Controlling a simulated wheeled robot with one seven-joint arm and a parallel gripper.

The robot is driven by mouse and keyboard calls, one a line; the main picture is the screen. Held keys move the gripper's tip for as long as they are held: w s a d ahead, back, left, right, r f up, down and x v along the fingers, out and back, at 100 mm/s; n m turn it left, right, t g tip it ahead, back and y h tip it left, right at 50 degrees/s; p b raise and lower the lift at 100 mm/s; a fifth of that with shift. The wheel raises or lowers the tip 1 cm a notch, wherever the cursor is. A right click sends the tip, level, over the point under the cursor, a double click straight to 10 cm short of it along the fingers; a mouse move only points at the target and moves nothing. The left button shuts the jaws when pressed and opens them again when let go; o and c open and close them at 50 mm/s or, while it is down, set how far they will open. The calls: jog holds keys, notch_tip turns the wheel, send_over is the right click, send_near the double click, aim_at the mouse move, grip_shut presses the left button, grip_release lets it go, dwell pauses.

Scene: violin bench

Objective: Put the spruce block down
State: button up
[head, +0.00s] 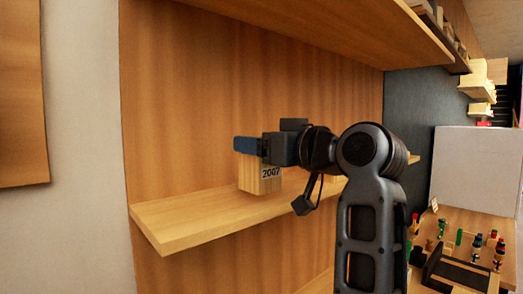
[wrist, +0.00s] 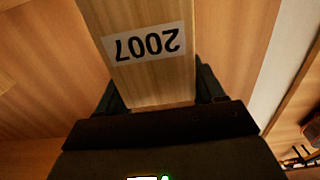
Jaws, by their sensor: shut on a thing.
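The spruce block (head: 258,180) is pale wood with a label reading 2007. It is at a wooden shelf (head: 190,220) in the head view, upright, with its lower end at the shelf's top face. I cannot tell whether it touches the board. The fingers partly hide the block's top in the head view.
Another shelf board (head: 320,25) runs above my arm. A wooden back panel (head: 230,75) stands behind the block. The shelf left of the block is clear. At the lower right is a bench (head: 450,220) with small bottles and tools.

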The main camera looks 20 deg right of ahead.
jog(key=shift+f, duration=0.9)
jog(key=shift+f, duration=0.1)
jog(key=o, duration=1.1)
jog(key=shift+s, duration=0.1)
jog(key=b+v, duration=0.2)
jog(key=v, duration=0.9)
jog(key=shift+s+d, duration=0.2)
jog(key=shift+s, duration=0.15)
